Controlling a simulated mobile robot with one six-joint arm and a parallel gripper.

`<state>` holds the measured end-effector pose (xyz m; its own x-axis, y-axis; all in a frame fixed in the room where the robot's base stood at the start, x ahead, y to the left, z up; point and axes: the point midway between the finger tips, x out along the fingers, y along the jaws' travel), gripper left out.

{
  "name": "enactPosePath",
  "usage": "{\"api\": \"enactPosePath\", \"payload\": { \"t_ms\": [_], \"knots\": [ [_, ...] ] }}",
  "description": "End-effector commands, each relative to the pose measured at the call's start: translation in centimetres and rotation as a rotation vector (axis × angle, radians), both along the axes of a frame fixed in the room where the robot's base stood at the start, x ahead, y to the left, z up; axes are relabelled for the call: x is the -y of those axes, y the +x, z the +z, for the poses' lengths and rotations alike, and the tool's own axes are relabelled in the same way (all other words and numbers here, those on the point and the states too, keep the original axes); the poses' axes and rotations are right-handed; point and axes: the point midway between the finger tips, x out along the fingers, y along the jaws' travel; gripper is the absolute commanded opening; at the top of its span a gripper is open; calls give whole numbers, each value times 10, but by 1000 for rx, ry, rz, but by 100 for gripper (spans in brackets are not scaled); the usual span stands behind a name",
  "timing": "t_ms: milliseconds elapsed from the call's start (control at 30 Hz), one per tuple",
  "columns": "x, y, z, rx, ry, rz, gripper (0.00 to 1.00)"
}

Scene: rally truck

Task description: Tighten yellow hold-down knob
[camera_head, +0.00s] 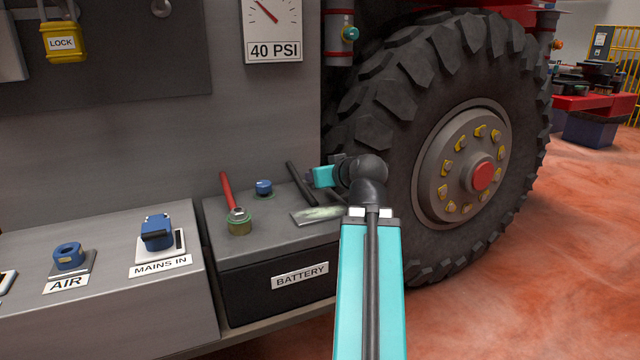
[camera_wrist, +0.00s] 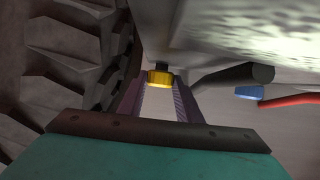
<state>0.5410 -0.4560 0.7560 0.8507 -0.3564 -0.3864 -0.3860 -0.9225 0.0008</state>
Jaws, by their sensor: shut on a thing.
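The yellow hold-down knob (camera_wrist: 160,79) shows in the wrist view, small and bright, at the far end of my fingers. My gripper (camera_wrist: 161,86) is shut on it, with one dark finger on each side. A dark part shows just beyond the knob. In the head view the knob and my fingertips are hidden; my teal gripper body (camera_head: 324,177) shows beside the right end of the battery (camera_head: 235,285). I cannot tell how tight the knob is.
On the battery top are a red cable (camera_head: 226,188) on a brass terminal, a blue cap (camera_head: 264,187), a black cable (camera_head: 298,184) and a pale plate (camera_head: 318,215). The large tyre (camera_head: 400,110) stands close on the right. Mains and air sockets lie left.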

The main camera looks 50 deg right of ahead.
Motion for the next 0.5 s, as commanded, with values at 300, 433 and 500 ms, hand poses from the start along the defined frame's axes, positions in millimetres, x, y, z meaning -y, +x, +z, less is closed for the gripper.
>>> {"api": "enactPosePath", "payload": {
  "t_ms": [300, 433, 500],
  "knots": [
    [-4, 1, -4, -2, 1, -116, 9],
    [-5, 2, -4, -3, 2, -170, 9],
    [-6, 2, -4, -4, 0, -202, 9]
  ]
}}
